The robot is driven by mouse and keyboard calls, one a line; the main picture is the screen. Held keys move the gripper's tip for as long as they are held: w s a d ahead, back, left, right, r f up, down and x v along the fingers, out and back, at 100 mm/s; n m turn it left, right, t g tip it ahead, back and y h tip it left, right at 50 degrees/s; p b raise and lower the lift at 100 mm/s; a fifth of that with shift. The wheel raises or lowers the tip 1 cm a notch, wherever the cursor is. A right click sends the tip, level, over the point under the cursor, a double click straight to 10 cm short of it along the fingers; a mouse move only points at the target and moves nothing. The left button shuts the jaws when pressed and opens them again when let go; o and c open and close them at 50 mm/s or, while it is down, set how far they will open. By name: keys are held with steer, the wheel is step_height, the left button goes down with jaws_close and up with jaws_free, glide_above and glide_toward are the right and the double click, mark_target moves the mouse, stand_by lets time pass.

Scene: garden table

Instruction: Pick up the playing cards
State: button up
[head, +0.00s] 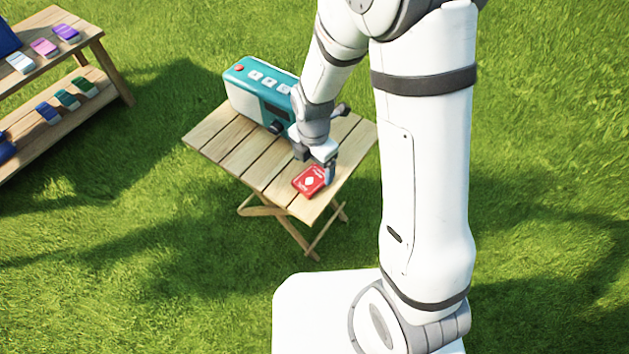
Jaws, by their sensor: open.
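The playing cards (307,182) are a small red box with a white diamond mark. They lie flat near the front right of the slatted wooden table (237,150). My gripper (327,172) is open, pointing down right at the box's right side. One dark finger shows beside the box's right edge; the other finger is hard to make out. I cannot tell whether the finger touches the box.
A teal and white radio (262,92) stands at the table's back, close to my arm. At the left, a two-tier wooden shelf (40,142) holds several small coloured packs. The table's left front is clear. Grass (120,270) surrounds everything.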

mark_target(312, 178)
step_height(312, 178, down, 5)
steer(key=shift+a+b, duration=0.15)
steer(key=shift+b, duration=0.65)
steer(key=c, duration=1.1)
steer(key=shift+r, duration=0.1)
